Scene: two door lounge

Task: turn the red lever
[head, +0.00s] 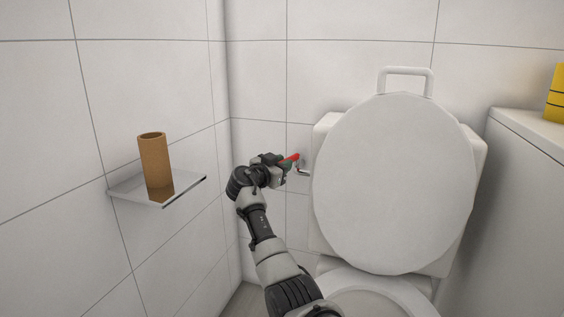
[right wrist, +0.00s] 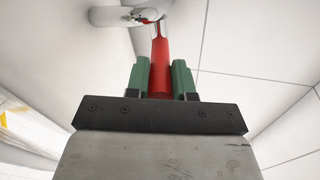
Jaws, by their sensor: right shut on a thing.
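The red lever (head: 293,157) sits at the left side of the white toilet tank (head: 325,133), on a metal fitting. In the right wrist view the red lever (right wrist: 160,60) runs up from between the fingers to a pale metal mount (right wrist: 125,15). My right gripper (head: 285,163) is at the lever. In the right wrist view its two green fingers (right wrist: 160,78) stand on either side of the red handle, shut on it. The lower end of the lever is hidden by the gripper. My left gripper is not in view.
The raised toilet lid (head: 393,180) stands just right of the gripper. A glass shelf (head: 130,192) with a brown cardboard tube (head: 154,155) is on the left wall. A white cabinet (head: 530,190) with a yellow object (head: 557,95) is at the right.

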